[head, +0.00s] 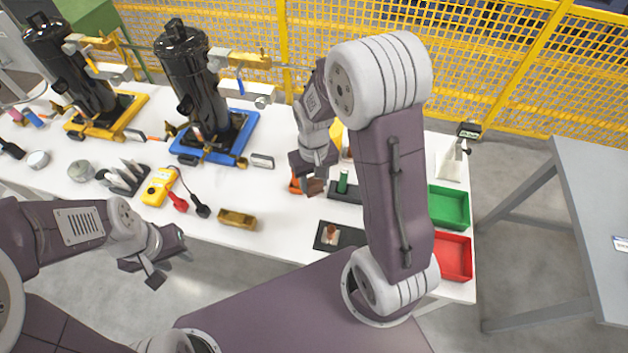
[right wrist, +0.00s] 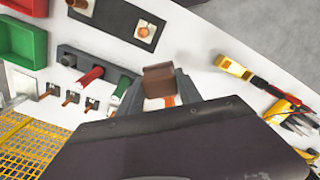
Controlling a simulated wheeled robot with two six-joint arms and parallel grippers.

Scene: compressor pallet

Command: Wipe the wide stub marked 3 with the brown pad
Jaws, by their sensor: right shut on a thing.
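My right gripper (head: 313,182) is shut on a brown block-shaped pad (head: 314,188), above the white table near its middle. In the right wrist view the pad (right wrist: 159,80) sits between the two grey fingers (right wrist: 158,92), with something orange just below it. Two black compressors stand on the left half of the table, one on a blue base (head: 205,110) and one on a yellow base (head: 85,90). Metal and brass fittings (head: 245,60) stick out from them. I can read no number 3, so I cannot tell which stub it is. My left gripper (head: 168,265) is open and empty in front of the table.
A yellow meter (head: 160,186), a brass block (head: 237,218) and a black plate (head: 332,236) lie along the front. Green (head: 450,207) and red (head: 453,256) bins stand at the right end. A yellow mesh fence (head: 490,60) is behind. My right arm hides part of the table.

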